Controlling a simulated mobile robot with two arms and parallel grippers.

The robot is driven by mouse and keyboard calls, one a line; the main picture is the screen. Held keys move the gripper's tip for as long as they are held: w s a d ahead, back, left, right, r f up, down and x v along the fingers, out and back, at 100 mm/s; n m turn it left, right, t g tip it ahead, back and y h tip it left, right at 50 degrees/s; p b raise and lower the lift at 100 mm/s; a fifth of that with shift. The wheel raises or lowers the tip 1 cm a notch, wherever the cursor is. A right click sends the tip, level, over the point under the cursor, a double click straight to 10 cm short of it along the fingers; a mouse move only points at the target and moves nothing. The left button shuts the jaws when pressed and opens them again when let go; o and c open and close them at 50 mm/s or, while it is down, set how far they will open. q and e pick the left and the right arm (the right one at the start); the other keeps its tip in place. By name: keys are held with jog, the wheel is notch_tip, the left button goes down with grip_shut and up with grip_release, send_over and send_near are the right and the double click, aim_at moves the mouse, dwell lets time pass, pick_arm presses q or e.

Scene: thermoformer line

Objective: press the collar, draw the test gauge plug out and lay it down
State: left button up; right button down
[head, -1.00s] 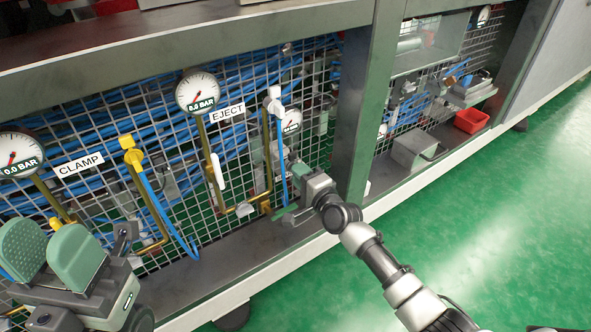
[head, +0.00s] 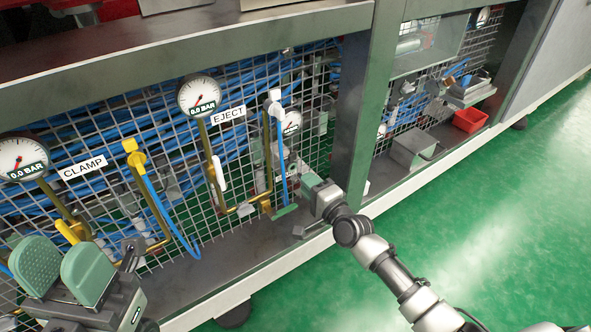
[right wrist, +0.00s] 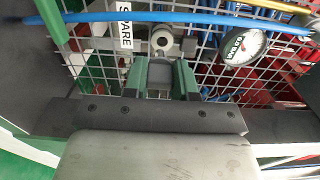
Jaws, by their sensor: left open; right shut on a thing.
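My right gripper (right wrist: 161,82) is shut on a small grey piece (right wrist: 160,76) between its green fingers, seen in the right wrist view. I cannot tell for sure whether this is the test gauge plug. A round pale fitting (right wrist: 164,40), perhaps the collar's port, sits just beyond the fingertips beside a SPARE label (right wrist: 125,30). In the head view the right gripper (head: 298,196) is low in front of the mesh, right of the EJECT pipework. My left gripper (head: 62,268) is open and empty at the lower left, its green pads apart.
A CLAMP gauge (head: 22,157) and an EJECT gauge (head: 199,95) read 0.0 bar; a smaller gauge (head: 291,122) is behind. Yellow (head: 133,153) and white (head: 275,105) fittings carry blue hoses. A frame post (head: 352,120) stands right. The lower ledge (head: 215,250) has bare room.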

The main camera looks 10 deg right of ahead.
jog(key=shift+s+d, duration=0.1)
jog(key=shift+s, duration=0.15)
